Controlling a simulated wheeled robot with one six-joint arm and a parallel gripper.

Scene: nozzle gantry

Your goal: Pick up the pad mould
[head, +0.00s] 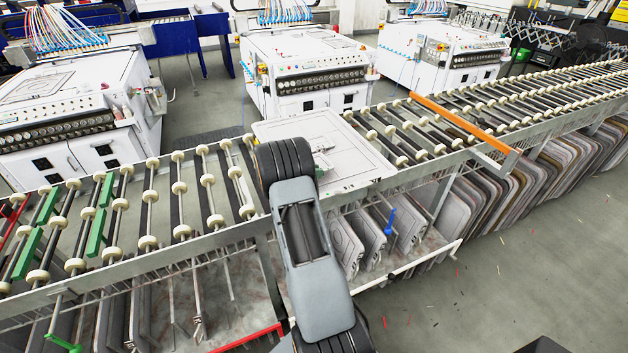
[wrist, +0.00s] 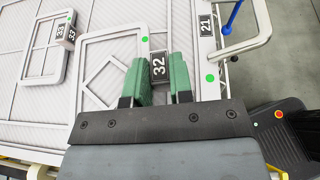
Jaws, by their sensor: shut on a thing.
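The pad mould is a flat, pale grey-white panel (head: 335,150) lying across the rollers in the middle of the head view. In the wrist view the pad mould (wrist: 110,45) fills the upper left, with raised frame shapes and black number tags. My gripper (wrist: 161,75) has green fingers, one on each side of the tag marked 32. It is shut on the pad mould near its edge. The exact contact is hidden between the fingers.
A roller conveyor (head: 180,200) runs left to right, with an orange bar (head: 460,122) across it at the right. Several panels (head: 500,190) stand upright on the rack below. White machines (head: 305,70) stand behind. Grey floor at the lower right is open.

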